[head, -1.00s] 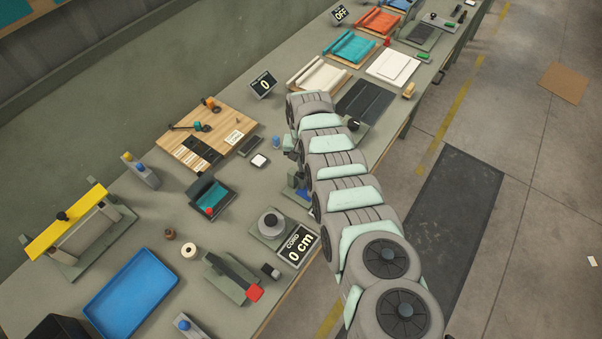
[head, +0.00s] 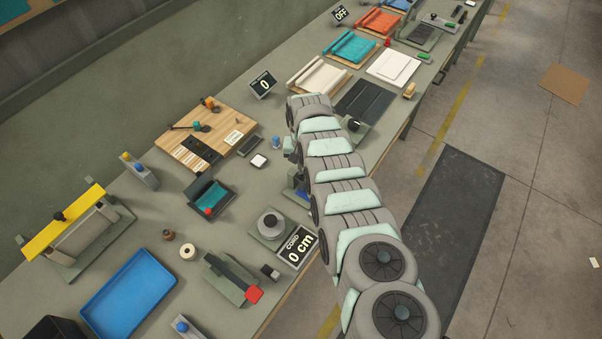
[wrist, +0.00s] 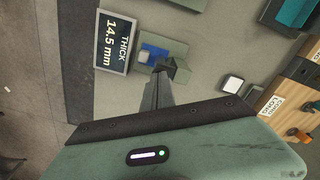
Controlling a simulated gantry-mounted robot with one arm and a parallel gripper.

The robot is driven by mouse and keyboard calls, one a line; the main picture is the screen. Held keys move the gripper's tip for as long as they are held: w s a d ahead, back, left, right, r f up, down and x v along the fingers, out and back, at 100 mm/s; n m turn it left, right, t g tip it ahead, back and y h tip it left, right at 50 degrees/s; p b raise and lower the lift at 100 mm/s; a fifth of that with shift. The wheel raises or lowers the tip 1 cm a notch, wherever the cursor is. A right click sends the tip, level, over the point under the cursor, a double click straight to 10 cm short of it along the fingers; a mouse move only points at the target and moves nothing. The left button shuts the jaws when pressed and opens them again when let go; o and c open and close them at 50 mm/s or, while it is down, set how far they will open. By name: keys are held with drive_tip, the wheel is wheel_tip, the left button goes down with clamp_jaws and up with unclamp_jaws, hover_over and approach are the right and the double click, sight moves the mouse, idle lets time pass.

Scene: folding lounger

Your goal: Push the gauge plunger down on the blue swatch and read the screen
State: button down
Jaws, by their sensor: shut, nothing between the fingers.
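In the wrist view my gripper (wrist: 160,72) is shut and empty. Its dark fingers reach to a grey gauge (wrist: 180,70), with the tips at or just over its top; I cannot tell whether they touch. The plunger is hidden at the fingertips. A blue swatch (wrist: 151,51) lies beside the tips, partly covered by the gauge and fingers. The gauge screen (wrist: 112,42) reads "THICK 14.5 mm", turned sideways. In the head view my arm hides the gripper and most of the gauge; a bit of blue (head: 302,194) shows beside it.
A cord counter screen (head: 297,246) reading "0 cm" and a round knob fixture (head: 270,224) stand near the gauge. A wooden board (head: 212,135), a small teal-lined tray (head: 210,197) and a blue tray (head: 130,294) are on the bench. The bench edge drops to the floor at right.

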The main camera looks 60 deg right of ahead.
drive_tip(key=shift+f+b, duration=0.45)
drive_tip(key=shift+f, duration=0.15)
drive_tip(key=shift+r, duration=0.1)
idle(0.6)
wheel_tip(320, 180, up, 8)
drive_tip(key=p, duration=0.8)
idle(0.8)
